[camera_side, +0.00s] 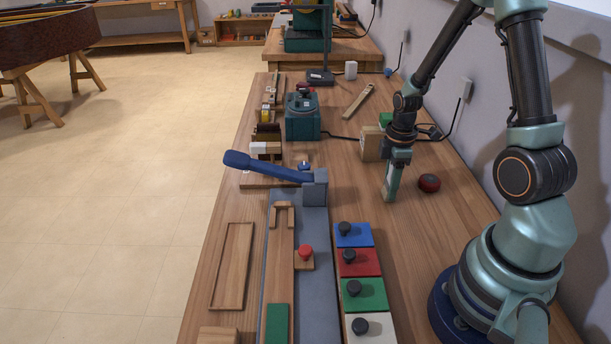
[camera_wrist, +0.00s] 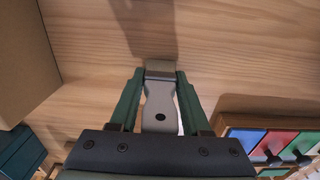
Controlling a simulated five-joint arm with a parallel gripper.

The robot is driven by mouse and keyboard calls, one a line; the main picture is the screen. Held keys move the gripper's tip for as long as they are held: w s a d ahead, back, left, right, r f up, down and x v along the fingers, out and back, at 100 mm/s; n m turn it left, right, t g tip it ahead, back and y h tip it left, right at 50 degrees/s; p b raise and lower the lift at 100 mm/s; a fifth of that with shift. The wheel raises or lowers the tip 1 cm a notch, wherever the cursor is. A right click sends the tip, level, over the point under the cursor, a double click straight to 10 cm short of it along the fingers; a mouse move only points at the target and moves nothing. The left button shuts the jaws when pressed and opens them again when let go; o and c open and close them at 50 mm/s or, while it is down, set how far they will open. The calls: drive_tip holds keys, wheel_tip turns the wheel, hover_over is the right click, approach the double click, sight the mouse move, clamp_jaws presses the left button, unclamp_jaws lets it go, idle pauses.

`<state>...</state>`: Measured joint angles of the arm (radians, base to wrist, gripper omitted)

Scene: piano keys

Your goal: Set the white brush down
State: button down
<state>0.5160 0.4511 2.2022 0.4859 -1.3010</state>
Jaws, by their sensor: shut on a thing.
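My gripper (camera_side: 391,185) is low over the right part of the wooden bench in the side view, pointing down. In the wrist view my gripper (camera_wrist: 161,76) has its two green fingers closed on the white brush (camera_wrist: 160,107), which looks pale grey here. Its narrow-waisted handle has a dark screw, and its brownish-grey head (camera_wrist: 159,69) lies between the fingertips. In the side view the fingers hide most of the brush. I cannot tell whether the brush touches the bench.
A round red-and-black object (camera_side: 429,183) sits just right of my gripper. A wooden block (camera_side: 372,144) stands behind it. Blue (camera_side: 353,235), red (camera_side: 361,262), green (camera_side: 363,294) and white blocks with black knobs line up in front. Bare bench (camera_side: 415,228) lies between.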

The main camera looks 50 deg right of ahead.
drive_tip(key=shift+c, duration=1.8)
unclamp_jaws()
drive_tip(key=shift+f, duration=0.1)
wheel_tip(320, 180, up, 12)
drive_tip(key=shift+f, duration=0.2)
drive_tip(key=shift+w+a+r, duration=0.1)
drive_tip(key=shift+a+r, duration=0.1)
drive_tip(key=shift+r, duration=0.35)
drive_tip(key=a+r+m+t, duration=0.2)
drive_tip(key=a+r+m, duration=0.2)
drive_tip(key=a, duration=0.4)
drive_tip(key=s+a+r+m+t, duration=0.1)
drive_tip(key=a+r+m+t, duration=0.2)
drive_tip(key=a+r+m, duration=0.2)
drive_tip(key=shift+a+r+t, duration=0.3)
drive_tip(key=shift+a+r, duration=0.65)
drive_tip(key=shift+a, duration=0.65)
